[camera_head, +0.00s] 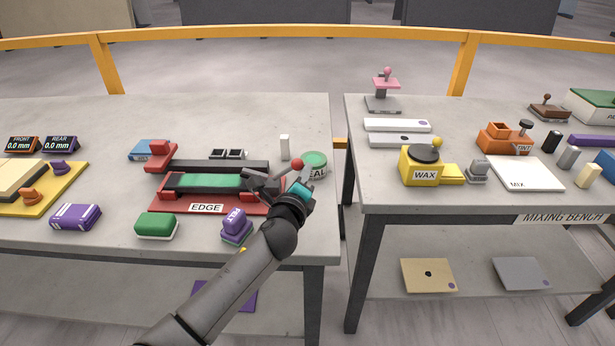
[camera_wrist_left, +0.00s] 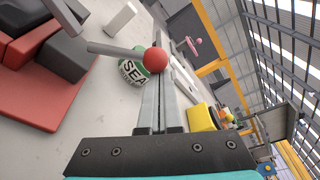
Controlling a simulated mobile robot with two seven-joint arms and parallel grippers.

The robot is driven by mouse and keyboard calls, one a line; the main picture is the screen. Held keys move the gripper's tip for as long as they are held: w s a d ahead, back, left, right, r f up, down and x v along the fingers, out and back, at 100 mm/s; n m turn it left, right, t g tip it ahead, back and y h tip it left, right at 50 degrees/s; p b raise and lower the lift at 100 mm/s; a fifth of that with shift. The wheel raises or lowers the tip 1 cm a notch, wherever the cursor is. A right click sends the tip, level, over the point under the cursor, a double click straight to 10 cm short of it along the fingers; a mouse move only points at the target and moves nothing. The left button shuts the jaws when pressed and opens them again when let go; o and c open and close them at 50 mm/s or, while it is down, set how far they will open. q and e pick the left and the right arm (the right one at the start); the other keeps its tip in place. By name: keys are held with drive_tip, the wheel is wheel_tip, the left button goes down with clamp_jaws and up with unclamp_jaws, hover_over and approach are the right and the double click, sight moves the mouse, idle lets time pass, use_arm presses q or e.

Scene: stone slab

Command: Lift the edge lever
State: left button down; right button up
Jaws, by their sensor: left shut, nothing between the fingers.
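The EDGE device (camera_head: 206,208) has a red base and a green strip on the left bench. Its lever is a grey rod ending in a red ball (camera_head: 298,165), at the device's right end; the ball also shows in the left wrist view (camera_wrist_left: 155,60). My left gripper (camera_head: 304,180) is shut and empty, its fingers right by the ball. In the left wrist view the closed fingers (camera_wrist_left: 167,50) pass close beside the ball; I cannot tell whether they touch it. My right gripper is not in view.
A green-topped round SEAL container (camera_head: 315,160) stands just behind the lever. A white block (camera_head: 285,147) is to its left. A purple BELT piece (camera_head: 237,227) and a green block (camera_head: 156,225) lie in front. A gap separates the mixing bench (camera_head: 480,200).

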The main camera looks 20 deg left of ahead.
sight(293, 162)
use_arm(q)
drive_tip(key=r+n, duration=0.1)
drive_tip(key=a+n, duration=0.1)
drive_tip(key=shift+s+r+n+t, duration=0.15)
drive_tip(key=shift+r+n+t, duration=0.15)
drive_tip(key=shift+r, duration=0.1)
drive_tip(key=n, duration=0.1)
drive_tip(key=a+r+n, duration=0.1)
drive_tip(key=shift+s+a+r+n+t, duration=0.1)
drive_tip(key=shift+s+a+n+t, duration=0.1)
drive_tip(key=shift+a+n+t, duration=0.1)
drive_tip(key=shift+s+a+r+n+t, duration=0.2)
drive_tip(key=shift+a+n, duration=0.3)
drive_tip(key=shift+n, duration=0.35)
drive_tip(key=shift+s+a+r+n+t, duration=0.1)
drive_tip(key=shift+a+r+n+t, duration=0.15)
drive_tip(key=shift+a+n, duration=0.4)
drive_tip(key=shift+s+a+r+n+t, duration=0.15)
drive_tip(key=shift+a+r+n, duration=0.2)
drive_tip(key=shift+n, duration=0.65)
drive_tip(key=shift+s+a, duration=0.1)
